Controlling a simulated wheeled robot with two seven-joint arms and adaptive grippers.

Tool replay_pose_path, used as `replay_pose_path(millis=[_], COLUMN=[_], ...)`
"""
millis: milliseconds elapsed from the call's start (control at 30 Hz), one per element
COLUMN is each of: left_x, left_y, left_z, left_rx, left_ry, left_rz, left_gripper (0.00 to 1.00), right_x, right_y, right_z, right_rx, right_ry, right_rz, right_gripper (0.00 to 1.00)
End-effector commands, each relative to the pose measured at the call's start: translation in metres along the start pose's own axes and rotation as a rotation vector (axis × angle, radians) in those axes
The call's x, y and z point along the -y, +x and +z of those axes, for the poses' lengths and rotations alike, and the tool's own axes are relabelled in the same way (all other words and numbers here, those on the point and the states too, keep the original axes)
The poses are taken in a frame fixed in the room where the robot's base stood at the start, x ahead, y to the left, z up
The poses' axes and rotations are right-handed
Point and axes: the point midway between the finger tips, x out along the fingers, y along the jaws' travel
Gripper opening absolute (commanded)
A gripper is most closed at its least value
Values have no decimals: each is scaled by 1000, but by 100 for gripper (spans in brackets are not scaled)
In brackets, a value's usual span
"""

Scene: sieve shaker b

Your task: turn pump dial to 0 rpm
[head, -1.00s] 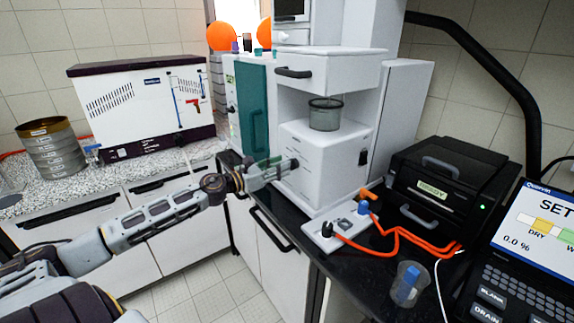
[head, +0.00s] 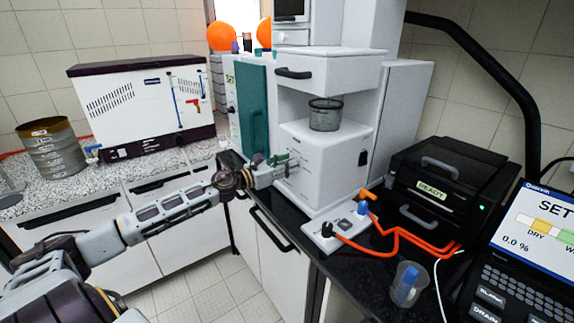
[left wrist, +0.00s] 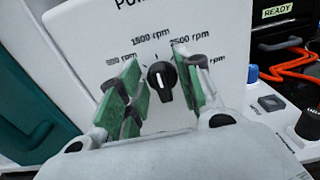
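I see no 0 rpm label, and which end of the line points is hard to tell. My left gripper (head: 284,164) is at the box front. In the left wrist view its green-padded fingers (left wrist: 158,60) stand open on both sides of the dial, with gaps. The dial is not clear in the head view. My right gripper is not in view.
A white switch block (head: 338,233) with orange cables lies before the box. A clear cup (head: 406,284) stands near the counter edge. A black device (head: 450,180) marked READY is to the right. A teal door (head: 253,110) is left of the box.

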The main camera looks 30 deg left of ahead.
Motion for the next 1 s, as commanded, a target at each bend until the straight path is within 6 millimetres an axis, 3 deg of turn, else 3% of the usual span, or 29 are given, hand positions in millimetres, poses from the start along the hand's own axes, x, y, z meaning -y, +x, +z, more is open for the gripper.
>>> replay_pose_path(millis=[400, 700, 1000], left_x=[0, 0, 0], left_y=[1, 1, 1], left_z=[0, 0, 1], left_rx=[0, 0, 1], left_ry=[1, 1, -4], left_rz=[0, 0, 0], left_gripper=[35, 0, 0], right_x=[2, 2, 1], right_y=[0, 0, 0], right_z=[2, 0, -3], right_rx=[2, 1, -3], right_ry=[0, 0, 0], right_rz=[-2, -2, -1], right_gripper=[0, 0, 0])
